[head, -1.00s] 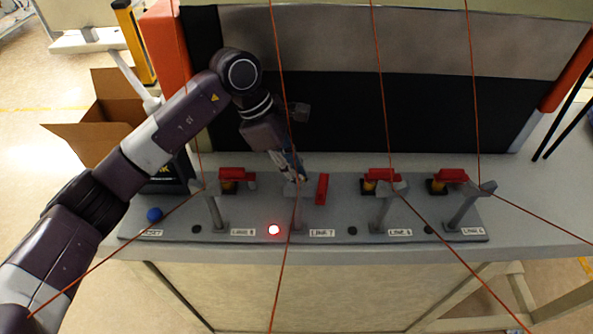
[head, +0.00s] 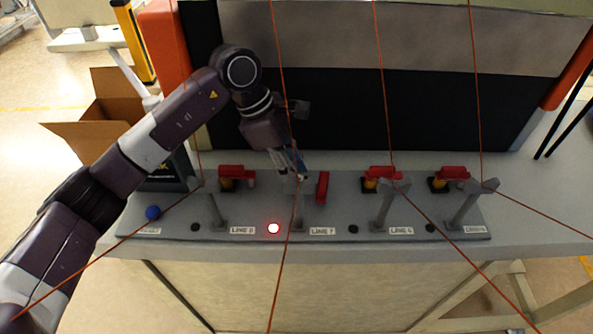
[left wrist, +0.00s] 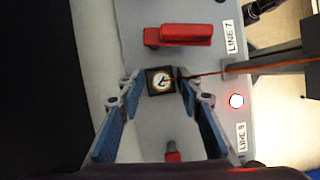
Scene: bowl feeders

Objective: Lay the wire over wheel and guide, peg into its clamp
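My left gripper (head: 292,172) is over the line 7 station. In the left wrist view its two blue-padded fingers (left wrist: 160,84) are open, one on each side of a small dark square block with a pale round centre (left wrist: 161,81). The orange wire (left wrist: 215,72) runs from this block to the right across the grey guide post (left wrist: 262,63). I cannot tell whether it is seated there. In the head view the wire (head: 281,265) hangs past the guide post (head: 298,212). The red clamp lever (head: 322,187) of line 7 stands beside the gripper. My right gripper is out of view.
A red lamp (head: 274,228) glows at line 7. Neighbouring stations have red clamps (head: 237,171), (head: 382,172), posts and their own wires. A blue knob (head: 153,213) is at the panel's left end. A dark board (head: 450,115) rises behind, and an open cardboard box (head: 100,120) stands left.

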